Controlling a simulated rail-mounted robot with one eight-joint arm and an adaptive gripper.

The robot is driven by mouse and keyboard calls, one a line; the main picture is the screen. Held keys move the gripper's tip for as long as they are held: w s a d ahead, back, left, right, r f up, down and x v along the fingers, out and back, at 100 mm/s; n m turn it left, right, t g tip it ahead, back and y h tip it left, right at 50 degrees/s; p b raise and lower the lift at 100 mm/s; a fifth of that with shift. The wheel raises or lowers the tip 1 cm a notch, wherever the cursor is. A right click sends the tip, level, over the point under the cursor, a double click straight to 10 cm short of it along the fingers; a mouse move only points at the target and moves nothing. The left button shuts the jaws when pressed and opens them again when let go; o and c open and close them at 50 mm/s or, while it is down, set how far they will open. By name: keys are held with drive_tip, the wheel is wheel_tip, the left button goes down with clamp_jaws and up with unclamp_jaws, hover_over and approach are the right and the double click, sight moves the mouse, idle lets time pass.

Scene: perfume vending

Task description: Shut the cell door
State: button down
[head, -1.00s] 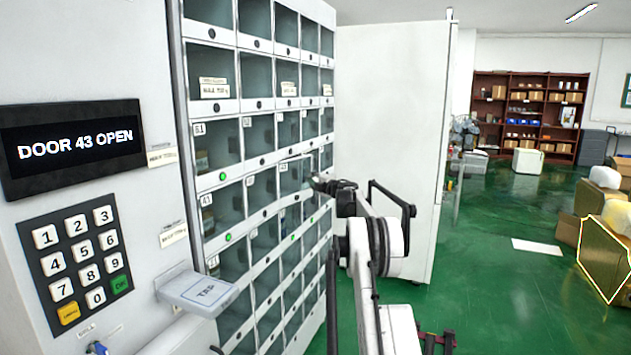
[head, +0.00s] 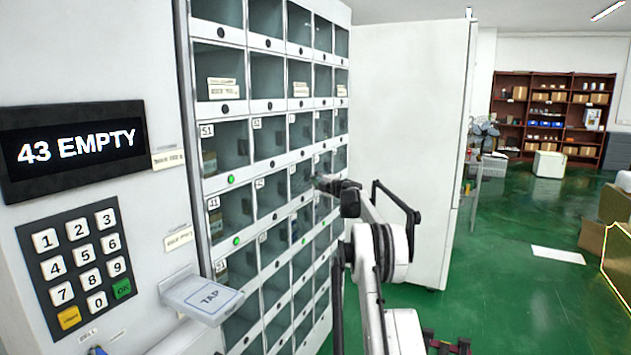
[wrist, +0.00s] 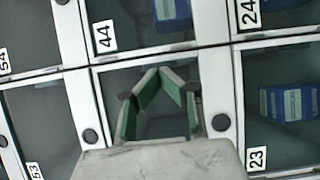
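The cell door (wrist: 165,125) in front of my gripper lies flush with its frame in the wrist view and appears shut. Its label is hidden; the cell labelled 44 is just above it. My gripper (wrist: 163,72) is in front of this door, its green-padded fingers bent inward with the tips about together, holding nothing. In the head view my gripper (head: 322,182) is at the locker front, close to or touching it; contact is not clear. The display (head: 75,147) reads "43 EMPTY".
The locker front (head: 262,107) has rows of glazed cells, some holding boxes. A keypad (head: 75,255) and a TAP reader ledge (head: 205,297) are at the left. A large white panel (head: 400,130) stands behind my arm. Green floor (head: 510,290) is open at the right.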

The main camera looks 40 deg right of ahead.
drive_tip(key=shift+w+a, duration=0.15)
drive_tip(key=shift+a, duration=0.05)
drive_tip(key=s+d, duration=0.2)
drive_tip(key=s, duration=0.4)
drive_tip(key=s+d+b, duration=0.1)
drive_tip(key=s+d, duration=0.1)
drive_tip(key=s, duration=0.5)
drive_tip(key=shift+s+d, duration=0.3)
drive_tip(key=shift+d, duration=0.05)
